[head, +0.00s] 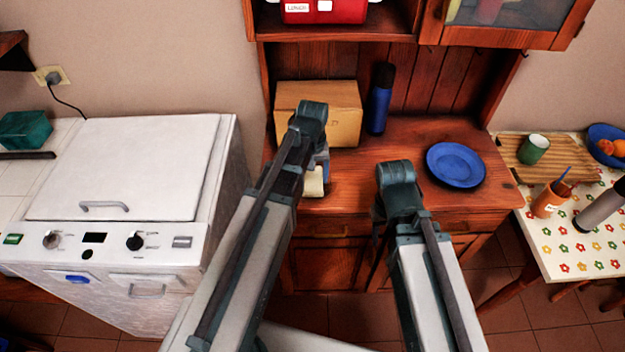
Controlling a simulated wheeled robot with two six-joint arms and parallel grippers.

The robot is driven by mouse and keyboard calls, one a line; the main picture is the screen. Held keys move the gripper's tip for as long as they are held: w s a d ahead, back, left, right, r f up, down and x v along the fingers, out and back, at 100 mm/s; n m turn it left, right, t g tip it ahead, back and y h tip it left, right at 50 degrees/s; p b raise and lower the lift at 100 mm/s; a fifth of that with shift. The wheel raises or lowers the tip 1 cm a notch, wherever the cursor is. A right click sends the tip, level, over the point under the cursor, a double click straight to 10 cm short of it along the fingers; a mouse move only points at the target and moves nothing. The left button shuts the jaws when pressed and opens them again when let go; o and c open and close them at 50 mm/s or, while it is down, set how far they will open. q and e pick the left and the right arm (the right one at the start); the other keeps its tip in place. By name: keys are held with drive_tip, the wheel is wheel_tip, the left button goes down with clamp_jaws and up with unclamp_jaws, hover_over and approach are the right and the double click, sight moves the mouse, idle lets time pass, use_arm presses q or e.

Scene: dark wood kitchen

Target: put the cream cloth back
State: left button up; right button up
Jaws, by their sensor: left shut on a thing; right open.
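The cream cloth (314,184) shows as a small pale patch at the front left of the wooden dresser's counter (410,143). My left gripper (318,172) is shut on the cloth, and my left arm hides much of it. I cannot tell whether the cloth touches the counter. My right gripper (381,240) is open and empty in front of the dresser's front edge, with its fingers mostly hidden behind my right arm.
A cardboard box (338,105), a blue bottle (380,98) and a blue plate (456,165) stand on the counter. A white appliance (130,165) is at left. A table (585,245) with a cutting board (560,165) is at right. The counter's middle is clear.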

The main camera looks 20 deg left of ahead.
sight(312, 178)
use_arm(q)
drive_tip(key=shift+r, duration=0.1)
drive_tip(key=o, duration=0.9)
drive_tip(key=shift+f, duration=0.2)
drive_tip(key=shift+c, duration=0.2)
drive_tip(key=o, duration=0.4)
drive_tip(key=shift+c, duration=0.2)
drive_tip(key=shift+r, duration=0.1)
wheel_tip(312, 178, up, 12)
drive_tip(key=p, duration=1.2)
drive_tip(key=s+d+m+y, duration=0.1)
drive_tip(key=s+d+m, duration=0.6)
drive_tip(key=s+d, duration=0.3)
drive_tip(key=s, duration=0.4)
drive_tip(key=shift+s+d+r, duration=0.15)
drive_tip(key=shift+d, duration=0.1)
